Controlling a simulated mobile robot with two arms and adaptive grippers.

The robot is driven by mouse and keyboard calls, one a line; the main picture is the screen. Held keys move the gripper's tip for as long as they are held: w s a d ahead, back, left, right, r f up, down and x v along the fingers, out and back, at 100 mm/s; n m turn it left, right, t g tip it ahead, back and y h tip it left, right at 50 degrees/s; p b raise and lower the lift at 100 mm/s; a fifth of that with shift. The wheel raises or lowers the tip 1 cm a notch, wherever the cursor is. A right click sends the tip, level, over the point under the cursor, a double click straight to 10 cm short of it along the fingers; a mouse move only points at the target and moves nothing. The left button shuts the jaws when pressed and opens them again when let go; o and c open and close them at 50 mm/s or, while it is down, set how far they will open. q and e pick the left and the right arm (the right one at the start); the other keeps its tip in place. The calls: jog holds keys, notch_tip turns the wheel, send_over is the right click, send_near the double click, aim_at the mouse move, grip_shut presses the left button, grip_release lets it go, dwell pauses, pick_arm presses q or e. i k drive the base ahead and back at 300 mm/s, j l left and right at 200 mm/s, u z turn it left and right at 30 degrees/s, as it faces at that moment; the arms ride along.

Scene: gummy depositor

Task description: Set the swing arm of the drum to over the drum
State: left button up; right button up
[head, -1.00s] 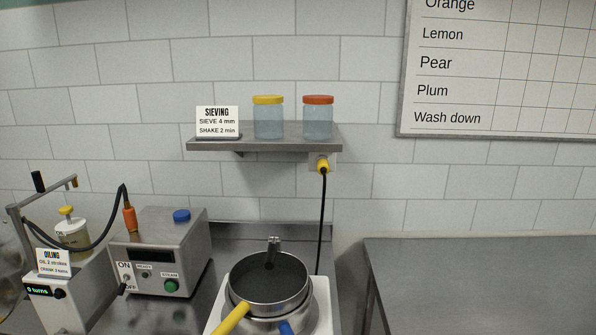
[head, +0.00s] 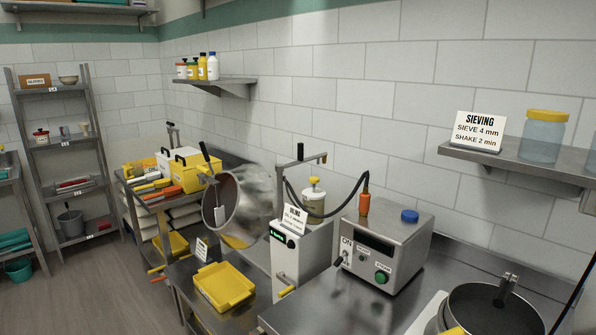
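The drum (head: 252,190) is a shiny metal pan in the middle of the head view, tilted with its open mouth facing left and front. The swing arm (head: 299,158) is a grey post with a horizontal bar and a black upright handle, standing right of the drum beside the white oiling unit (head: 307,252). Its bar reaches to the right, over a small pot with a yellow top (head: 314,197), and not over the drum. A black hose runs near it to an orange fitting (head: 364,203). Neither of my grippers is in view.
A steel box with switches (head: 387,245) stands right of the oiling unit, and a black pan (head: 492,310) is at the lower right. A yellow tray (head: 224,286) sits in front of the drum.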

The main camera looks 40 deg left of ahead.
aim_at(278, 168)
jog(key=u, duration=1.5)
jog(key=i+j, duration=0.4)
